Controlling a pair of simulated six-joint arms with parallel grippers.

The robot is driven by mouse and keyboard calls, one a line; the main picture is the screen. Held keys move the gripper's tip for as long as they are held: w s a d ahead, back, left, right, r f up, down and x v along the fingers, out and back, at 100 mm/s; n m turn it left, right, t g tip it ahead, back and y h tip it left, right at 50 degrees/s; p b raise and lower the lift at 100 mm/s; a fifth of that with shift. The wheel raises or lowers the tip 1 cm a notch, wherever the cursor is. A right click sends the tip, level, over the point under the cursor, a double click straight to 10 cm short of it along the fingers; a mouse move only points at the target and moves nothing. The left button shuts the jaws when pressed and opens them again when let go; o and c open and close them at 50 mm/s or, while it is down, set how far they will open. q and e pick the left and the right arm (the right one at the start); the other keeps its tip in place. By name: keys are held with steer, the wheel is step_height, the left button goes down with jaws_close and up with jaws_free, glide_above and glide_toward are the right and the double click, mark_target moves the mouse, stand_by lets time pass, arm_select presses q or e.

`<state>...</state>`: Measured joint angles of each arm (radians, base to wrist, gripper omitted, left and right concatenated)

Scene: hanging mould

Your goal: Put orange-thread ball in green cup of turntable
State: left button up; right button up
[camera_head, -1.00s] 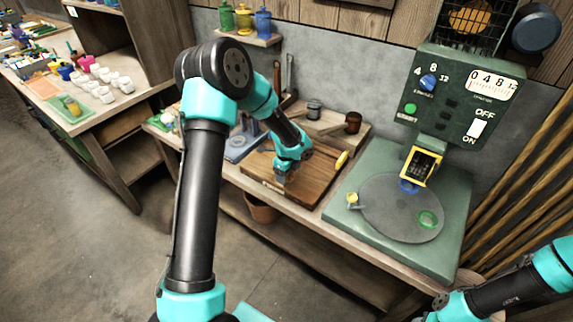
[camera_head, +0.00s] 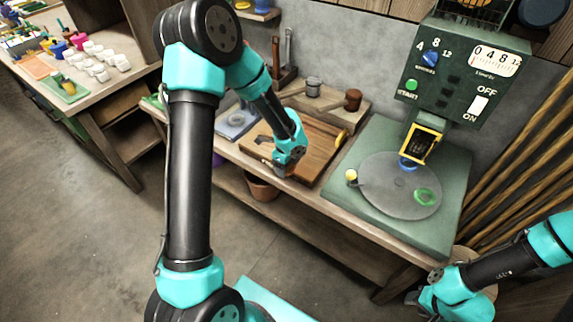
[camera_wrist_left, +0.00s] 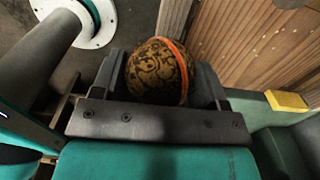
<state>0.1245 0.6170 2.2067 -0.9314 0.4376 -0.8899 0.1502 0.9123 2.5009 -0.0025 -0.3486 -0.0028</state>
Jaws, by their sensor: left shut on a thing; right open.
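My left gripper (camera_head: 282,172) hangs near the front edge of the wooden board in the head view. In the left wrist view it is shut on a brown patterned ball (camera_wrist_left: 152,72) with an orange thread band around it. The arm hides the ball in the head view. The green cup (camera_head: 427,197) sits on the right front part of the grey turntable (camera_head: 385,195), to the right of my left gripper and apart from it. My right gripper (camera_head: 422,299) is low at the right, open, its fingers hard to make out.
The green machine's panel (camera_head: 452,80) rises behind. The wooden board (camera_head: 318,142) lies left of the machine, with metal and brown cups (camera_head: 353,100) behind it.

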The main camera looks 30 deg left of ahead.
arm_select(q)
steer(key=shift+w, duration=0.1)
steer(key=shift+w+d+n, duration=0.4)
steer(key=shift+w+n, duration=0.15)
steer(key=shift+n, duration=0.25)
steer(key=w+d+n, duration=0.1)
steer(key=n, duration=0.1)
steer(key=w+d+n, duration=0.1)
steer(key=w+n, duration=0.1)
steer(key=n, duration=0.1)
steer(key=w+d+n, duration=0.2)
steer(key=shift+f+n, duration=0.2)
steer(key=shift+n, duration=0.2)
steer(key=w+d+n, duration=0.5)
steer(key=d+n, duration=0.1)
steer(key=n, duration=0.3)
steer(key=shift+d, duration=0.2)
steer(key=shift+d, duration=0.1)
